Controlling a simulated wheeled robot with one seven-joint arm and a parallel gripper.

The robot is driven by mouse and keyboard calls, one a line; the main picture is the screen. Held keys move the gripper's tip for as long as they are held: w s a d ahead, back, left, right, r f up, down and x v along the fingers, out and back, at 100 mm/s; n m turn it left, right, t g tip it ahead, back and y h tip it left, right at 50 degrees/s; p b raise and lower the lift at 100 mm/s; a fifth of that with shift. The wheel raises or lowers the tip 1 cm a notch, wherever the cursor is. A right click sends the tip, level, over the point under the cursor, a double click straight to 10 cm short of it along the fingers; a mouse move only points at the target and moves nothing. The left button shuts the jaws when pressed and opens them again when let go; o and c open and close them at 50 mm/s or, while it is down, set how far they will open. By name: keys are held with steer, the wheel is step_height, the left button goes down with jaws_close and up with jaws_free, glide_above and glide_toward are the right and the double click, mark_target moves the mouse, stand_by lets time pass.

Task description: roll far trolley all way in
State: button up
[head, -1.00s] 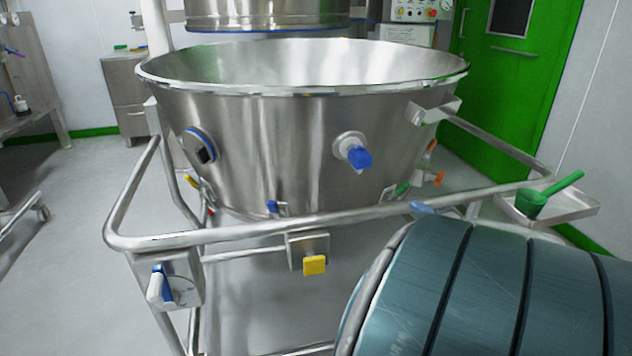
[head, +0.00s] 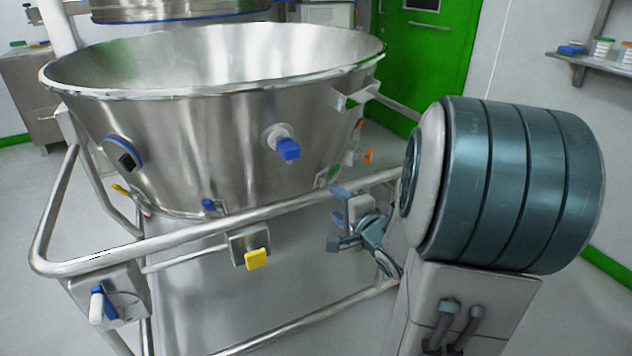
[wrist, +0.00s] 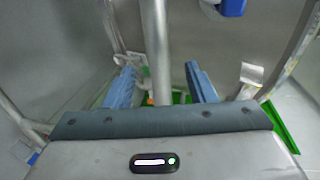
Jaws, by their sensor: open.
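The trolley carries a wide steel bowl (head: 215,130) on a tubular frame with a handle rail (head: 150,247) along its near side. The bowl stands upright, its open rim tilted toward my view. My gripper (head: 342,220) is at the right part of the near rail, partly hidden by my arm. In the wrist view my gripper (wrist: 160,80) has its two blue fingers apart, with the steel rail (wrist: 156,45) running between them. I cannot tell whether either finger touches the rail. A yellow tab (head: 257,259) and a blue-handled lever (head: 103,303) sit on the frame.
A steel vessel (head: 180,10) hangs above and behind the bowl. A green door (head: 425,60) stands behind, and a wall shelf (head: 592,56) holds small containers at right. A steel cabinet (head: 35,85) is at back left. Grey floor shows at left.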

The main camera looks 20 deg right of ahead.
mark_target(327, 198)
steer(key=shift+w+a+p, duration=0.1)
steer(key=shift+w+p, duration=0.25)
steer(key=shift+p, duration=0.35)
steer(key=w+b, duration=0.1)
steer(key=w, duration=0.1)
steer(key=w+f, duration=0.1)
steer(key=w, duration=0.2)
steer(key=w+f+b, duration=0.1)
steer(key=w, duration=0.1)
steer(key=shift+w+a+b, duration=0.1)
steer(key=shift+w+b, duration=0.05)
steer(key=shift+b, duration=0.15)
steer(key=shift+w, duration=0.5)
jaws_close()
